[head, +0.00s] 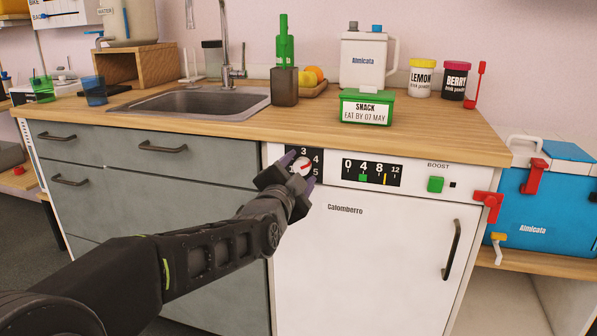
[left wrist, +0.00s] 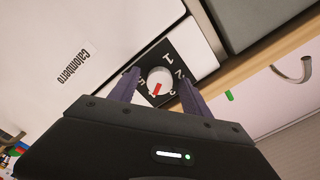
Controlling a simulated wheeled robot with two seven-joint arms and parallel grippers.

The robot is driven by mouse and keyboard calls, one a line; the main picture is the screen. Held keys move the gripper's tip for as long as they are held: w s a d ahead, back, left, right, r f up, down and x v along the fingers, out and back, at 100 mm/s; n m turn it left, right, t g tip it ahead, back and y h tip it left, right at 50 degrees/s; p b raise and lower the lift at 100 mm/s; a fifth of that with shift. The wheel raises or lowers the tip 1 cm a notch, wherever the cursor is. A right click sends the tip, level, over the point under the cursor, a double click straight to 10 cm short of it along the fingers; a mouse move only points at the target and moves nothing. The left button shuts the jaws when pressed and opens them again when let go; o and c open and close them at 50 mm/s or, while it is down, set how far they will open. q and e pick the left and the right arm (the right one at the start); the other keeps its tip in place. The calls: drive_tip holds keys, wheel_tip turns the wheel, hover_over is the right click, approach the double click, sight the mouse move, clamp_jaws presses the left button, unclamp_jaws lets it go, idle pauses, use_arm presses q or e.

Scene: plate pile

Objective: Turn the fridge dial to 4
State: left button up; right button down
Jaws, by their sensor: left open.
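The fridge dial (head: 303,166) is a white round knob with a red pointer on a black numbered plate, at the upper left of the white fridge front (head: 370,250). In the head view 3, 4 and 5 show around it, and the pointer slants toward the right side; its exact number is unclear. My left gripper (head: 297,171) is open at the dial. In the left wrist view the dial (left wrist: 161,79) sits between the purple fingers (left wrist: 158,76), one on each side; contact cannot be told. My right gripper is not in view.
Right of the dial are a slider scale (head: 371,172) marked 0 to 12 and a green boost button (head: 436,184). A wooden counter (head: 420,130) overhangs above, holding a green snack box (head: 367,107) and jars. A blue cooler (head: 535,205) stands at right.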

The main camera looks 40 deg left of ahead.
use_arm(q)
drive_tip(key=shift+s, duration=0.1)
drive_tip(key=p+v, duration=0.1)
drive_tip(key=v, duration=0.6)
drive_tip(key=shift+s+d, duration=0.15)
drive_tip(key=shift+s, duration=0.15)
idle(0.3)
